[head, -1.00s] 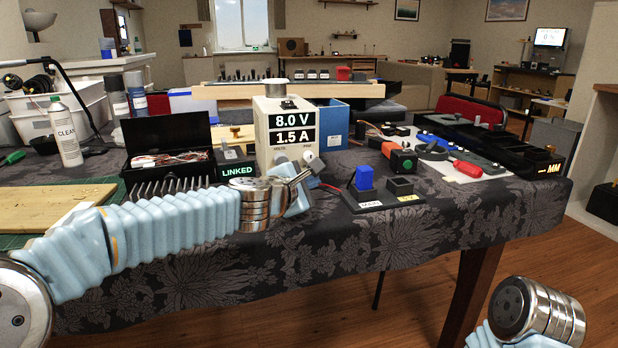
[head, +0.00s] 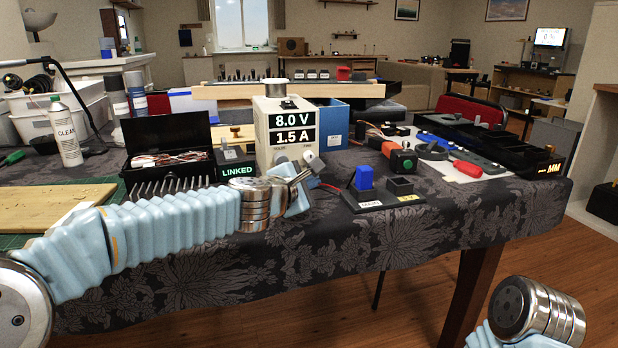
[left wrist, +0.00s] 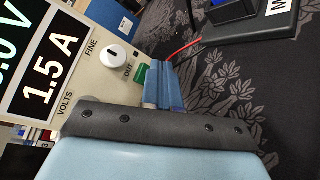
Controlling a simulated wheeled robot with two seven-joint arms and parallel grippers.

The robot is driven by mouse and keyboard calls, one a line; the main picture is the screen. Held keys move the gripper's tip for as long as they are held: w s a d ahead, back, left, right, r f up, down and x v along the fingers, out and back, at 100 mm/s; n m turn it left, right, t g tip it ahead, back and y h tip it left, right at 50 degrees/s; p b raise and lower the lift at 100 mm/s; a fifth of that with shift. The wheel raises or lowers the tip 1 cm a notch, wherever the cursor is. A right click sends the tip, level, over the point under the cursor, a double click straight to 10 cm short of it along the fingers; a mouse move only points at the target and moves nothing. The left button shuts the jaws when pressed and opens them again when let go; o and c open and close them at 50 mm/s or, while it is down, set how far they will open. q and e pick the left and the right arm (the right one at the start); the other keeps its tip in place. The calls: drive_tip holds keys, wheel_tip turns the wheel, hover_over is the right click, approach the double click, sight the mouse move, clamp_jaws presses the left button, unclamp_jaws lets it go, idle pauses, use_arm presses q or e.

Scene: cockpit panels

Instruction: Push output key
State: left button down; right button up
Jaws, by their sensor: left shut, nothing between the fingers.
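The power supply (head: 262,140) stands on the table and reads 8.0 V and 1.5 A. In the left wrist view its front panel (left wrist: 88,82) has a white FINE knob (left wrist: 115,55) and a green output key (left wrist: 141,76) beside the label OUT. My left gripper (head: 316,164) is at the supply's lower right front in the head view. In the left wrist view its blue fingers (left wrist: 163,84) are shut and empty, right beside the green key. I cannot tell whether they touch it. My right gripper is out of view.
A black base with a blue block (head: 364,178) stands to the right, with a red wire running near the gripper. A LINKED box (head: 236,168) and an open black case (head: 170,140) stand to the left. Patterned cloth (head: 330,235) lies clear in front.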

use_arm(q)
drive_tip(key=shift+w, duration=0.1)
idle(0.5)
drive_tip(key=shift+w+a, duration=0.15)
drive_tip(key=shift+w, duration=0.2)
drive_tip(key=shift+s, duration=0.45)
drive_tip(key=shift+s+d+b, duration=0.2)
drive_tip(key=shift+s+d, duration=0.15)
drive_tip(key=shift+s, duration=0.6)
drive_tip(key=shift+s+d+b, duration=0.15)
drive_tip(key=shift+s+d, duration=0.2)
drive_tip(key=shift+s, duration=0.65)
drive_tip(key=shift+s+d+b, duration=0.2)
drive_tip(key=shift+s+d, duration=0.15)
drive_tip(key=shift+s, duration=0.6)
